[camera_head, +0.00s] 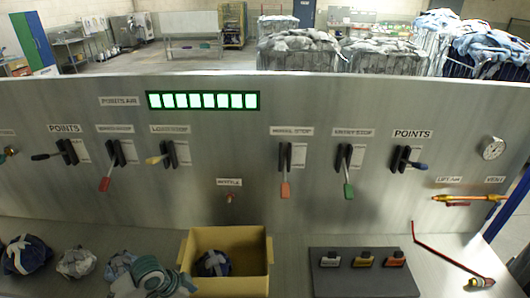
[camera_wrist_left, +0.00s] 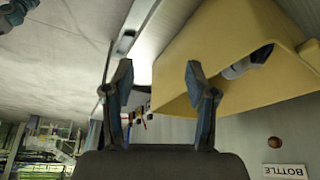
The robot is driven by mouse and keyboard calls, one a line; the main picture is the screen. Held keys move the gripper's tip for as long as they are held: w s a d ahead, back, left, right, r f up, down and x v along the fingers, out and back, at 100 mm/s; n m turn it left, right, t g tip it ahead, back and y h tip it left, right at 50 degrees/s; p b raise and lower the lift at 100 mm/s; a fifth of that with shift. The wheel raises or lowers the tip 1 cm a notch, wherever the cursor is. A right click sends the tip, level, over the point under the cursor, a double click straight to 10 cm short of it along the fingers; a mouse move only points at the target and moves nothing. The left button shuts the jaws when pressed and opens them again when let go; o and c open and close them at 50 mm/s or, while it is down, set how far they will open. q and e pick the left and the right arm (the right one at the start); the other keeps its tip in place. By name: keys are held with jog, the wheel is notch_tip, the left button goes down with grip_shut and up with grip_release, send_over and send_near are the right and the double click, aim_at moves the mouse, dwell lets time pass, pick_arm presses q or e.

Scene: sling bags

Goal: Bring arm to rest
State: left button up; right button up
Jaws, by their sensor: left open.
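My left gripper (camera_wrist_left: 157,78) shows in the left wrist view with its two fingers spread apart. Nothing is between them. The yellow bin (camera_wrist_left: 225,45) shows to the right of and beyond the fingers in that view, and I cannot tell the exact gap. In the head view the yellow bin (camera_head: 255,284) stands at the bottom centre with a dark blue and white bag (camera_head: 212,264) inside. Neither arm nor gripper is seen in the head view. My right gripper is in no view.
Several bags, including a dark blue one (camera_head: 27,255) and a striped teal one (camera_head: 150,276), lie left of the bin. A dark block with buttons (camera_head: 365,283) and a red rod (camera_head: 440,254) lie right. The grey lever panel (camera_head: 245,130) stands behind.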

pick_arm(q)
jog(key=s+d+f+n+t, duration=0.1)
jog(key=s+d+f+n, duration=0.1)
jog(key=s+d+f, duration=0.3)
jog(key=s+d+f+n, duration=0.1)
jog(key=s+d+f, duration=0.15)
jog(key=f, duration=0.35)
jog(key=s+a+f+n+y, duration=0.2)
jog(key=s+a+f+n, duration=0.15)
jog(key=s, duration=0.35)
jog(key=s+a+f+n+y, duration=0.2)
jog(key=s+a+f+n, duration=0.15)
jog(key=s, duration=0.35)
notch_tip(320, 180, down, 30)
jog(key=s+g+b, duration=0.1)
jog(key=s+b, duration=0.1)
jog(key=s, duration=0.1)
jog(key=s+a+f, duration=0.1)
jog(key=s+f, duration=0.6)
jog(key=s+a+f+g+b, duration=0.1)
jog(key=s+a+f, duration=0.1)
jog(key=s+f, duration=0.6)
jog(key=shift+s+a, duration=0.25)
jog(key=shift+s, duration=0.05)
jog(key=shift+s+f, duration=0.1)
jog(key=shift+s, duration=0.15)
jog(key=shift+c, duration=0.3)
